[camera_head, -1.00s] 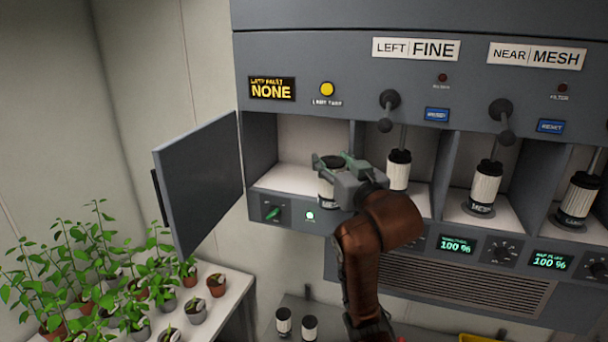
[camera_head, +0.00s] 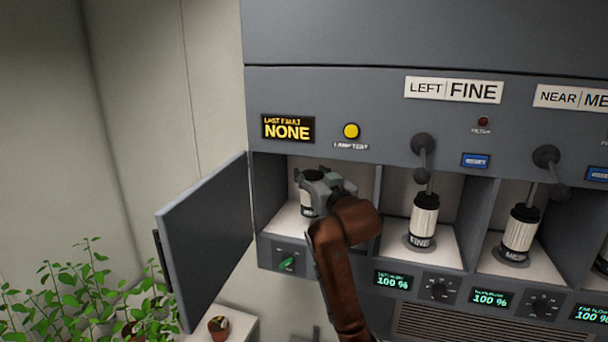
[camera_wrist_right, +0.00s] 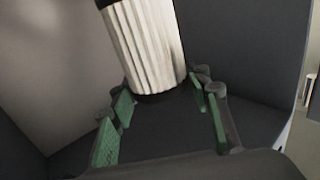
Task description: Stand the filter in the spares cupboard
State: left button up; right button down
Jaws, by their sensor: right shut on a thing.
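My right gripper (camera_head: 312,184) is shut on a white pleated filter (camera_head: 307,203) with dark ends. It holds the filter roughly upright inside the open spares cupboard (camera_head: 273,222), the leftmost bay of the grey cabinet. In the right wrist view the filter (camera_wrist_right: 147,45) shows beyond the green finger pads, slightly tilted in the picture. The gripper hides part of the filter, and I cannot tell whether its base touches the cupboard floor. The cupboard door (camera_head: 205,240) stands wide open to the left. My left gripper is not in view.
A divider separates the cupboard from the bay labelled FINE, where a filter (camera_head: 423,222) stands under a lever (camera_head: 424,150). Another filter (camera_head: 519,232) stands in the bay to its right. Seedlings (camera_head: 75,290) are at lower left.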

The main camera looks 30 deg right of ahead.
jog(key=p+x, duration=0.1)
jog(key=x, duration=0.4)
jog(key=shift+a, duration=0.1)
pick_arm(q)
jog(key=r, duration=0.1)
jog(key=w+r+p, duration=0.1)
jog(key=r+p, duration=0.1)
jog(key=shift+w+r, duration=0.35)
pick_arm(e)
jog(key=f, duration=0.1)
jog(key=w+f, duration=0.2)
jog(key=shift+w+d+f, duration=0.2)
jog(key=shift+d+f, duration=0.1)
jog(key=shift+f, duration=0.1)
jog(key=c, duration=1.5)
grip_release()
jog(key=shift+f, duration=0.1)
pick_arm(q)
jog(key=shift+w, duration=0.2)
pick_arm(e)
jog(key=o, duration=0.4)
